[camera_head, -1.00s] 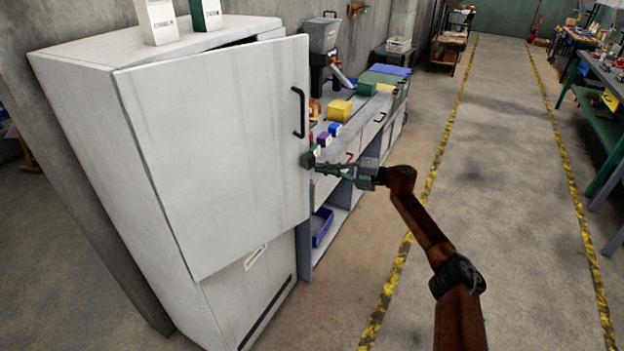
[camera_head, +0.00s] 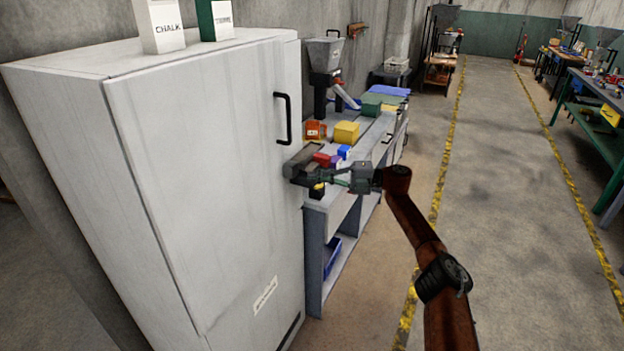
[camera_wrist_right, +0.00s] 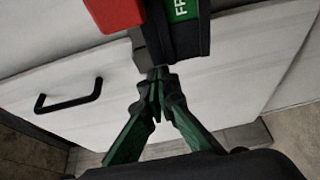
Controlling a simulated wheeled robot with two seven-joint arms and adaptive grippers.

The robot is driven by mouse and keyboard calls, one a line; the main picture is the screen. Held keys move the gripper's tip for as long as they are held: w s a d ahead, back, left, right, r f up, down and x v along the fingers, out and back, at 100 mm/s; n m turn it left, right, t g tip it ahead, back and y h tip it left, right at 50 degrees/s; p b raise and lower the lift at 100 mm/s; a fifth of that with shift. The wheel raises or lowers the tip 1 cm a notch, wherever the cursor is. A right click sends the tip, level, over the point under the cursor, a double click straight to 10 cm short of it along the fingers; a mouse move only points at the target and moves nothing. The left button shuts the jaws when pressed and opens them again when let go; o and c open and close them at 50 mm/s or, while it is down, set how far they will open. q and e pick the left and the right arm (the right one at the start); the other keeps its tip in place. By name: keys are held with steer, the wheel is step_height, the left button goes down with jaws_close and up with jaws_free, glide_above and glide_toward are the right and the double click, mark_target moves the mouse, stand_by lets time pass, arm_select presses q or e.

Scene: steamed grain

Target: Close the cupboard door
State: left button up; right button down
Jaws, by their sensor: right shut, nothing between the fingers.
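The tall pale grey cupboard (camera_head: 60,110) stands at the left in the head view. Its upper door (camera_head: 200,170) lies flush, or nearly so, with the front; no dark gap shows along the top edge. A black bar handle (camera_head: 288,119) is near the door's right edge. My right gripper (camera_head: 300,180) is shut and empty, at the door's right edge below the handle; I cannot tell whether it touches the door. In the right wrist view, the closed green-and-black fingers (camera_wrist_right: 157,78) point at a dark box with a green label (camera_wrist_right: 182,35). My left gripper is out of view.
A workbench (camera_head: 318,225) with small boxes, including a yellow one (camera_head: 346,133), stands right of the cupboard. A chalk box (camera_head: 160,28) and a green-and-white box (camera_head: 216,20) stand on the cupboard. The aisle floor (camera_head: 480,220) at right is clear.

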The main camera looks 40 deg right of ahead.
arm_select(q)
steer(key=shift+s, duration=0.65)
arm_select(e)
steer(key=v, duration=1.2)
steer(key=shift+s, duration=0.15)
